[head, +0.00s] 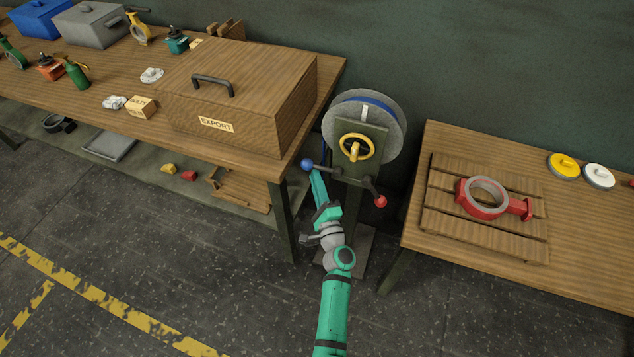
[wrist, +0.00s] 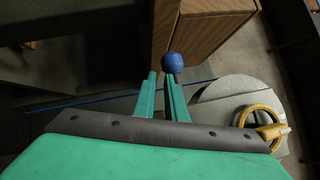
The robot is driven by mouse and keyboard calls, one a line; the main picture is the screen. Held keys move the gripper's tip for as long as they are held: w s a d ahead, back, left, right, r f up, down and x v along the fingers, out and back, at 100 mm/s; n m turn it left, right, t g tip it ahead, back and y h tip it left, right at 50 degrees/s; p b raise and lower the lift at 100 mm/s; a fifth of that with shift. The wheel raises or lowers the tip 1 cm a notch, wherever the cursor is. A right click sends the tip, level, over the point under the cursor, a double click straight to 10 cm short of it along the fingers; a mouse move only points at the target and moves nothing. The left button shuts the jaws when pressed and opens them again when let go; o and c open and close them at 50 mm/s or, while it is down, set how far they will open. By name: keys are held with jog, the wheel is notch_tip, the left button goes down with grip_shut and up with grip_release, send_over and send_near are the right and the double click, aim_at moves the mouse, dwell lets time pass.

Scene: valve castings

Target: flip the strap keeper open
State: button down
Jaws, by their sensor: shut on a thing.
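The strap stand (head: 358,130) holds a grey reel (head: 393,122) with blue strap wound in it and a yellow handwheel (head: 357,147) in front. A lever with a blue ball knob (head: 307,164) sticks out to the left; a second lever with a red ball knob (head: 380,201) points down right. Which part is the strap keeper is not clear. My gripper (wrist: 161,76) is shut on the blue knob (wrist: 172,62), at its fingertips. The handwheel also shows in the wrist view (wrist: 262,130).
A large wooden box labelled EXPORT (head: 238,95) stands on the left bench (head: 75,80), close to the knob. The right bench (head: 420,160) carries a slatted pallet (head: 440,215) with a red valve casting (head: 480,210). The floor in front is clear.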

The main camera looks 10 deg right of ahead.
jog(key=shift+w+a+r+y, duration=0.1)
jog(key=shift+w+a+y, duration=0.1)
jog(key=shift+a, duration=0.15)
jog(key=shift+w+a+r+y, duration=0.1)
jog(key=shift+a+y, duration=0.1)
jog(key=shift+a, duration=0.15)
jog(key=s+d+f, duration=0.2)
jog(key=s+f, duration=0.6)
jog(key=s, duration=0.2)
jog(key=shift+s+f+h, duration=0.2)
jog(key=shift+f+h, duration=0.2)
jog(key=shift+d, duration=0.1)
